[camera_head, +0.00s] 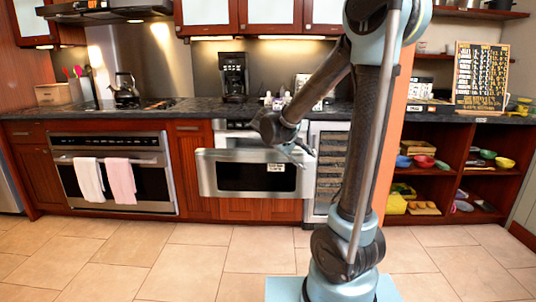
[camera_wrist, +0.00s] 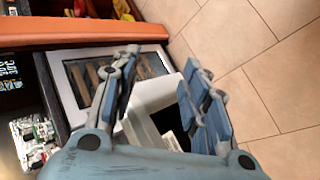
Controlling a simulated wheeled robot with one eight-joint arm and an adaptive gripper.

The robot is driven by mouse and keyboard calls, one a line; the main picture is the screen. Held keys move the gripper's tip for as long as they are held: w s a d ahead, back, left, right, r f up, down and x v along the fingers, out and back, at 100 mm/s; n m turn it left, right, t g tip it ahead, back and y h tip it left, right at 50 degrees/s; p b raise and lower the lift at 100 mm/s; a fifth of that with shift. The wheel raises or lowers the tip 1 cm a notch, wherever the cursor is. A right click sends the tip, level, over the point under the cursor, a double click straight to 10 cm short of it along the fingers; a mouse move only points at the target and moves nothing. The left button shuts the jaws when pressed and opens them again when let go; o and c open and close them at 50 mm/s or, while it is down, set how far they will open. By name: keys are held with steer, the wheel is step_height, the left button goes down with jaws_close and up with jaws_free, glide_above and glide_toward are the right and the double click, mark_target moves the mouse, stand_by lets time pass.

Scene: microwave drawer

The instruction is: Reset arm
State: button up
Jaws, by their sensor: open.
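My gripper (camera_head: 300,152) is at the upper right corner of the stainless microwave drawer (camera_head: 232,173), in front of the cabinets. The drawer front stands out from the counter line, so the drawer looks pulled out. In the wrist view, my gripper (camera_wrist: 165,88) has its blue-grey fingers spread apart, with nothing held between them. Pale drawer parts show beyond and between the fingers. I cannot tell whether a finger touches the drawer. My arm is bent forward and down from its tall column.
A wine cooler (camera_head: 328,170) stands right of the drawer, and an oven (camera_head: 115,185) with two towels is at left. The dark countertop (camera_head: 200,108) holds a coffee maker (camera_head: 233,76). Open shelves (camera_head: 448,155) hold bowls at right. The tiled floor (camera_head: 180,258) in front is clear.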

steer(key=s+d+f+m+g+y, duration=0.1)
steer(key=s+d+y, duration=0.15)
steer(key=s, duration=0.45)
steer(key=s+d+f+m+g+y, duration=0.1)
steer(key=s+d, duration=0.3)
steer(key=s, duration=0.3)
steer(key=s+a+f+m+y, duration=0.1)
steer(key=s+f+y, duration=0.1)
steer(key=s+f, duration=0.2)
steer(key=s+f+m+y, duration=0.2)
steer(key=s+f, duration=0.1)
steer(key=s, duration=0.7)
steer(key=shift+a+f+y, duration=0.35)
steer(key=shift+a, duration=0.05)
steer(key=shift+w+f, duration=0.2)
steer(key=shift+w, duration=0.2)
